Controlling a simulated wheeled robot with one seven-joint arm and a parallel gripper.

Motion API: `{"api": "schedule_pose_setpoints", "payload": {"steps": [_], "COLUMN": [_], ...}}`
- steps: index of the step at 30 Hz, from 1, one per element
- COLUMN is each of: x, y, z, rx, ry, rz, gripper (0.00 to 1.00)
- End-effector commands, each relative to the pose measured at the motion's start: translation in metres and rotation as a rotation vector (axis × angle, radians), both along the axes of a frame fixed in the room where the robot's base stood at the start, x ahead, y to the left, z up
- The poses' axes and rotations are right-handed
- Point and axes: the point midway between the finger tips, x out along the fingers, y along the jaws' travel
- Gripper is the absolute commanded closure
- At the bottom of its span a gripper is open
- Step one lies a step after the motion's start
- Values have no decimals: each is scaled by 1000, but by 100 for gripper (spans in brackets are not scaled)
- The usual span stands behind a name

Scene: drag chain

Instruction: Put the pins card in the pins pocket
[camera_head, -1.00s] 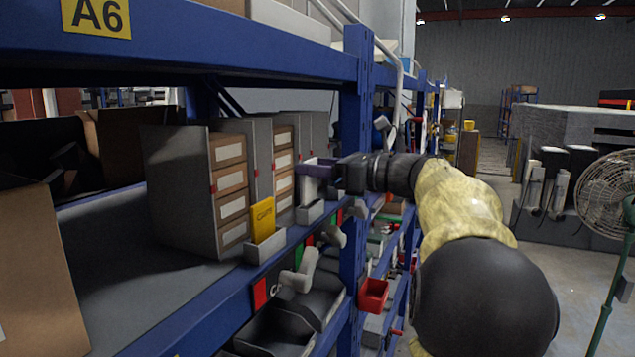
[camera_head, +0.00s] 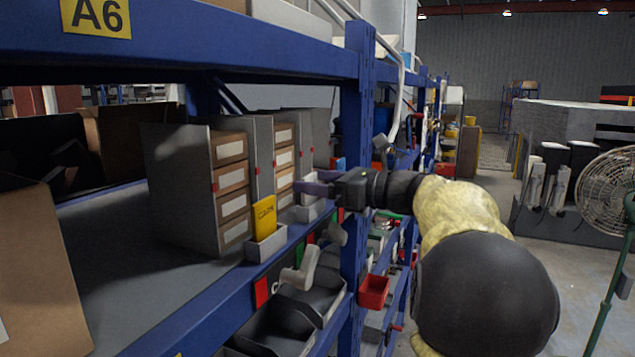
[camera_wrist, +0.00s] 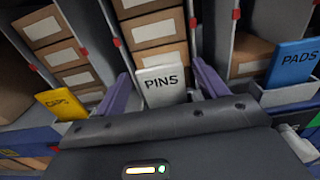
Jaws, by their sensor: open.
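The white pins card (camera_wrist: 162,88) stands upright between the two purple fingers of my gripper (camera_wrist: 161,76) in the wrist view, its "PINS" lettering facing the camera. The fingers are apart, with a gap beside the card on each side. In the head view my gripper (camera_head: 312,187) reaches in from the right at the shelf's front edge, just above the grey pins pocket (camera_head: 308,211). Only part of the white card shows there, behind the fingers. The card's lower end is hidden by the gripper in the wrist view, so how deep it sits is unclear.
A yellow caps card (camera_head: 264,217) stands in its grey pocket (camera_head: 266,247) to the left. A blue pads card (camera_wrist: 294,66) stands to the right. Drawer units (camera_head: 196,190) stand behind. A blue rack post (camera_head: 354,225) is close to my gripper. Bins hang below.

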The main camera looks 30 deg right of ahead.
Motion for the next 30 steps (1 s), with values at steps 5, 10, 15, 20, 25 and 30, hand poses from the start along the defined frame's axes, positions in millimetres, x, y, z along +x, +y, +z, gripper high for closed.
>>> {"api": "schedule_pose_setpoints", "payload": {"steps": [5, 10, 15, 20, 25, 30], "x": [0, -13, -38, -63, -85, -95], "y": [0, -11, -31, -50, -67, -73], "z": [4, 1, 0, 0, 1, 3], "rx": [-1, -2, -2, -2, -2, 0], "ry": [-1, -1, -2, -2, -1, 0], "rz": [0, -3, -6, -4, -2, 1], "gripper": [28, 28, 28, 28, 28, 28]}}
